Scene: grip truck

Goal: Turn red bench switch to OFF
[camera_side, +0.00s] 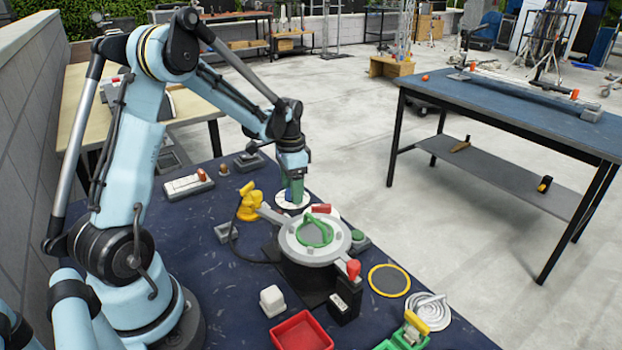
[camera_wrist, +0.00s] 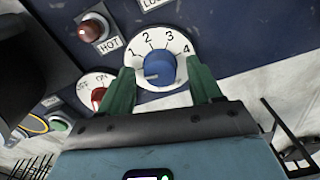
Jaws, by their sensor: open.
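In the wrist view the red switch (camera_wrist: 98,98) sits on a white plate marked OFF and ON, left of my gripper. The left finger partly covers this plate, and I cannot tell which mark the switch points at. My gripper (camera_wrist: 161,70) is open, its two green fingers on either side of a blue knob (camera_wrist: 158,66) on a white dial numbered 1 to 4. I cannot tell whether the fingers touch the knob. In the side view my gripper (camera_side: 293,188) points down over the white dial (camera_side: 291,201); I cannot pick out the red switch there with certainty.
A red lamp (camera_wrist: 92,30) marked HOT and a green button (camera_wrist: 58,126) are near the switch. In the side view a round grey device (camera_side: 313,247) with a green handle stands close by. A yellow object (camera_side: 250,205), white block (camera_side: 272,300) and red tray (camera_side: 300,332) are also there.

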